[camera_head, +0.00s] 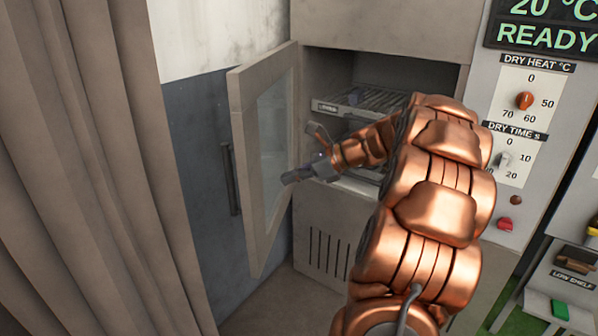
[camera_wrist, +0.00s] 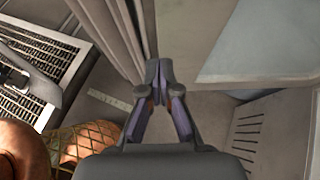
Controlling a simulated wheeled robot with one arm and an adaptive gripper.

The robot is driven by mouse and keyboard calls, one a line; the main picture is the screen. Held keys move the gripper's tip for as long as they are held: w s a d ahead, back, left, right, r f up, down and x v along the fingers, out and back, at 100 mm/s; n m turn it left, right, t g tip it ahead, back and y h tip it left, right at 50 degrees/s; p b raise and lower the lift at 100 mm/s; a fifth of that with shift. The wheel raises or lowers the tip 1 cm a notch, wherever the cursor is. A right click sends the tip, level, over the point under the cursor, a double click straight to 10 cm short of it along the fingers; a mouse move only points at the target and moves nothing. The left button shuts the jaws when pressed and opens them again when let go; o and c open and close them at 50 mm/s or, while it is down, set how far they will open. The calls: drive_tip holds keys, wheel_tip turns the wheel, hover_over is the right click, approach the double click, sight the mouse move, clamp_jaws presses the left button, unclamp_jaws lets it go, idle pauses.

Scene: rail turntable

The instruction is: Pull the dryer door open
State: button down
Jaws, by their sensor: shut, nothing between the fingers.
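The dryer door (camera_head: 236,95) is swung wide open to the left in the head view, with a beige frame, a glass pane and a dark bar handle on its outer side. In the wrist view the door frame and pane (camera_wrist: 240,45) fill the upper right. My gripper (camera_head: 288,178) is in front of the door's inner side, near the pane; I cannot tell whether it touches. In the wrist view my gripper (camera_wrist: 158,65) is shut with its fingertips together and nothing between them. The open dryer chamber (camera_head: 385,65) lies to the right, partly hidden by my arm.
Wire racks (camera_head: 365,103) stand inside the chamber. A beige curtain (camera_head: 90,170) hangs at the left. A control panel (camera_head: 520,120) with knobs is on the right, under a display (camera_head: 545,25) reading 20 °C READY. A low shelf (camera_head: 570,275) is at the lower right.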

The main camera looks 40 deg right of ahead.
sight(250, 186)
drive_tip(key=x, duration=0.2)
drive_tip(key=r+p+x, duration=0.1)
drive_tip(key=x, duration=0.2)
drive_tip(key=p+x, duration=0.1)
drive_tip(key=x, duration=0.2)
drive_tip(key=shift+w+a+r, duration=0.25)
drive_tip(key=shift+w+a, duration=0.15)
drive_tip(key=shift+w, duration=0.2)
